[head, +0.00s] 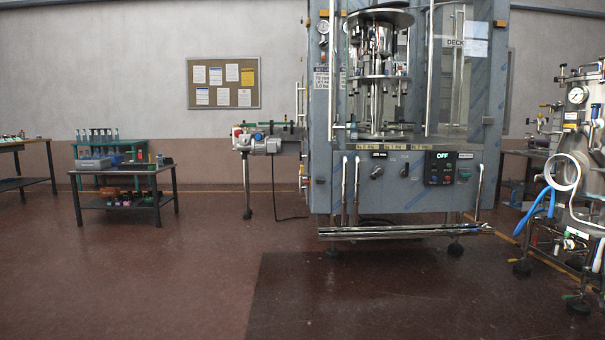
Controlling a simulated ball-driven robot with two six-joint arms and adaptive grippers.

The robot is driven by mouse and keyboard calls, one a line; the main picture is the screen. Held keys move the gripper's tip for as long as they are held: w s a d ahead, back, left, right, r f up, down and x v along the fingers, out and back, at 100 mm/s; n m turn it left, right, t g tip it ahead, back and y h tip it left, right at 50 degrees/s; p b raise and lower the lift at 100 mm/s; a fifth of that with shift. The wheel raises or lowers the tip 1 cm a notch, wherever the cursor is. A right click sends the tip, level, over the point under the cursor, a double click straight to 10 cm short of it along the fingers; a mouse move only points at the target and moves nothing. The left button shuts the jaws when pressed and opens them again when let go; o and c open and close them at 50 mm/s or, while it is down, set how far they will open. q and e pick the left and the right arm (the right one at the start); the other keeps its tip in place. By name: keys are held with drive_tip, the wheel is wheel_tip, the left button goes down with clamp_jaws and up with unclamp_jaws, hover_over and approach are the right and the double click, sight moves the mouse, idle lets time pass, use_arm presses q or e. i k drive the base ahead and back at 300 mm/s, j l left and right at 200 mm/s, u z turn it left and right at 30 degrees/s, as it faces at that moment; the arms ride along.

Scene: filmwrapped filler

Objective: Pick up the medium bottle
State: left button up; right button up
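Several slim bluish bottles (97,135) stand upright in a row at the back of a workbench at the left in the head view. They are small and far off, and I cannot tell which one is the medium bottle. Neither of my grippers is in view.
A large filling machine (405,185) stands at the centre right. Equipment with blue hoses (535,212) stands at the far right. Another table (22,183) is at the left edge. The floor (170,275) in front is clear.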

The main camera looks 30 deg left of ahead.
sight(354, 127)
drive_tip(key=i+j+u, duration=0.15)
drive_tip(key=i+j, duration=0.5)
drive_tip(key=j, duration=0.2)
drive_tip(key=i+j+u, duration=0.15)
drive_tip(key=i+j, duration=0.6)
drive_tip(key=i+j+u, duration=0.2)
drive_tip(key=i+j, duration=0.55)
drive_tip(key=i+j+u, duration=0.15)
drive_tip(key=i+j, duration=0.45)
drive_tip(key=i, duration=0.2)
drive_tip(key=i+l, duration=0.25)
drive_tip(key=l, duration=0.2)
